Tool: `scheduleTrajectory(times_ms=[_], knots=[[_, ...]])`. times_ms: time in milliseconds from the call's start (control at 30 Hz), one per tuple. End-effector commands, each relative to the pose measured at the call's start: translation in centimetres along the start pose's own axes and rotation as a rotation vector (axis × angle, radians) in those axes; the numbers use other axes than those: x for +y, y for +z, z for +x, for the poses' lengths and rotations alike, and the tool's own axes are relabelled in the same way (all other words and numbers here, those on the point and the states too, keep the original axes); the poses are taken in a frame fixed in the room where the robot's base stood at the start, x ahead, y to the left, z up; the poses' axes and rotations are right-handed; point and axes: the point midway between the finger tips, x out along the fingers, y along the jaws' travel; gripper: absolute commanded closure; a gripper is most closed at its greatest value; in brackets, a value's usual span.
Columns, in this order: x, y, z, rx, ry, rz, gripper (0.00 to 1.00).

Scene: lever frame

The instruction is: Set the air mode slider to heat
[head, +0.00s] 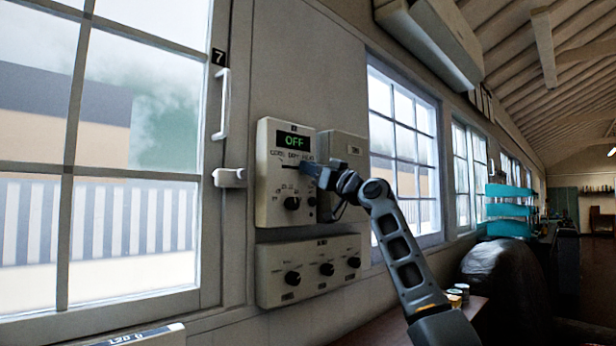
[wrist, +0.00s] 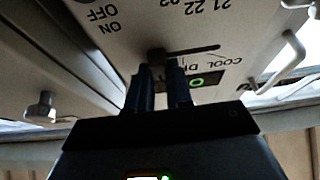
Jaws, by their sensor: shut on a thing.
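A pale control panel (head: 267,200) is on the wall with a green display (head: 293,141) reading OFF. Under the display are mode labels and a horizontal slot (head: 289,166). My gripper (head: 312,170) is at the right part of this slot and hides its end there. In the wrist view, which is upside down, my gripper (wrist: 158,76) is shut on the dark slider knob (wrist: 157,56). The bare slot (wrist: 198,50) runs from the knob toward the COOL label (wrist: 232,61). DRY is partly visible; the HEAT label is hidden behind my fingers in the wrist view.
A round dark knob (head: 292,203) sits lower on the panel. A second box (head: 344,146) is mounted close on the right. A box with several knobs (head: 309,270) is below. A window with a white handle (head: 222,104) is on the left.

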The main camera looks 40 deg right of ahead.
Motion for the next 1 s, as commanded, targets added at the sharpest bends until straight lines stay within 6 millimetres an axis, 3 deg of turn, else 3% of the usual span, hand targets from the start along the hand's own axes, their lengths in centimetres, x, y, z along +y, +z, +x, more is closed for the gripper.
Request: scheduleTrajectory(times_ms=[200, 233, 500, 767, 1000], knots=[[0.4, 0.0, -0.1, -0.002, 0.007, 0.0, 1.0], [0.4, 0.0, -0.1, -0.002, 0.007, 0.0, 0.79], [0.3, 0.0, -0.1, -0.001, 0.006, 0.0, 0.53], [0.2, 0.0, -0.2, -0.001, 0.004, 0.0, 0.53], [0.3, 0.2, -3.2, -0.001, 0.006, -0.002, 0.53]])
